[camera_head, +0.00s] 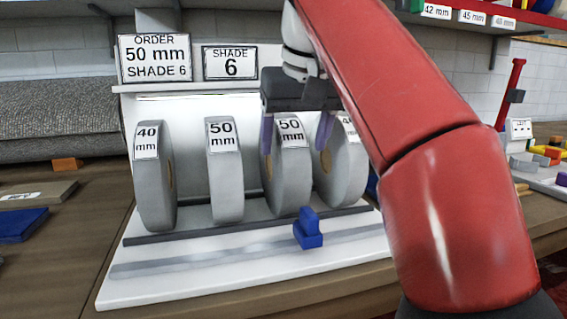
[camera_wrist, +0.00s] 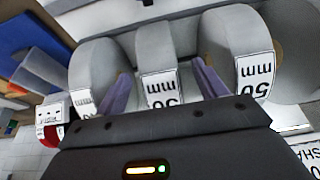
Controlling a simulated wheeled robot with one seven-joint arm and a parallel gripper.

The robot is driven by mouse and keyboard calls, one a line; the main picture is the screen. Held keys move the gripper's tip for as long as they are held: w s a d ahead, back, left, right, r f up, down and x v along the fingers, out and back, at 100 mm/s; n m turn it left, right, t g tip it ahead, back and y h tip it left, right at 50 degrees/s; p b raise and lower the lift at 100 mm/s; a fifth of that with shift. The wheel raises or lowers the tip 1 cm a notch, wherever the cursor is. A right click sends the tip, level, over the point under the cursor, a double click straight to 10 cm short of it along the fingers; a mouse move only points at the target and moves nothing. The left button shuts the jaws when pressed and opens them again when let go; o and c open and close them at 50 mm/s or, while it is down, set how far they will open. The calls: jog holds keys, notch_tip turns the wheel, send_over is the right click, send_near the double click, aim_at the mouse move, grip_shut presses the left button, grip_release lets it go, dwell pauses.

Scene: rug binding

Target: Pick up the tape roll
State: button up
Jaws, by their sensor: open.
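Several grey tape rolls stand upright in a row on a white rack (camera_head: 150,285). From the left in the head view they are a 40 mm roll (camera_head: 155,185), a 50 mm roll (camera_head: 225,180), another 50 mm roll (camera_head: 290,180) and a partly covered roll (camera_head: 345,175), its label partly hidden. My gripper (camera_head: 294,148) is open, with its purple fingers either side of the second 50 mm roll's upper part. In the wrist view my gripper (camera_wrist: 163,70) has this roll (camera_wrist: 155,55) between its fingers. Contact cannot be told.
An order sign (camera_head: 154,58) reads 50 mm, shade 6; a smaller sign (camera_head: 230,63) reads shade 6. A blue block (camera_head: 308,232) sits on the rack's front strip. Neighbouring rolls stand close to my fingers. A grey rug roll (camera_head: 60,120) lies at left.

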jog(key=b, duration=0.3)
send_over(291, 212)
notch_tip(291, 212, down, 6)
jog(key=shift+w+f, duration=0.1)
jog(key=shift+r, duration=0.2)
jog(key=c, duration=1.4)
